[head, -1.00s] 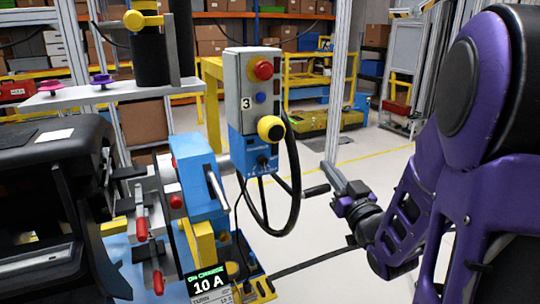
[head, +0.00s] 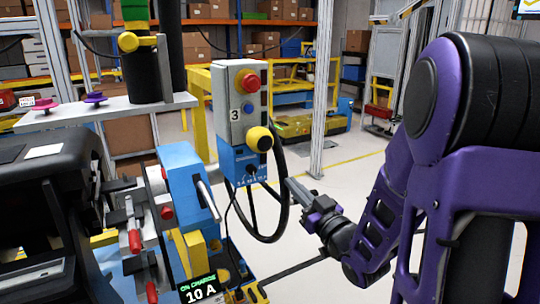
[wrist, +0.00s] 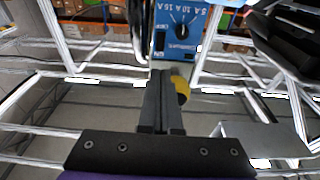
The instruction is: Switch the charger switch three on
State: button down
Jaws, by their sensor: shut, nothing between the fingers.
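The charger box marked 3 (head: 222,103) stands upright in the middle of the head view, with a red button (head: 252,81), a blue button (head: 248,109) and a yellow knob (head: 259,139). That switch shows larger at the top of the wrist view (wrist: 182,28). My gripper (head: 288,182) is shut and empty, just right of the panel in the head view. In the wrist view, my fingers (wrist: 160,76) partly hide the yellow knob.
A black cable loop (head: 281,200) hangs at the box's right side, close to my fingers. A display (head: 199,291) below reads "ON CHARGE 10 A". A blue clamp fixture (head: 186,185) stands left of the box.

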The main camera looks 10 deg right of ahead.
aim_at(264, 154)
jog(key=x, duration=1.1)
jog(key=shift+w+p, duration=0.3)
jog(key=shift+p, duration=0.05)
jog(key=shift+a, duration=0.1)
jog(key=shift+w+b, duration=0.15)
jog(key=shift+b, duration=0.35)
jog(key=shift+r, duration=0.2)
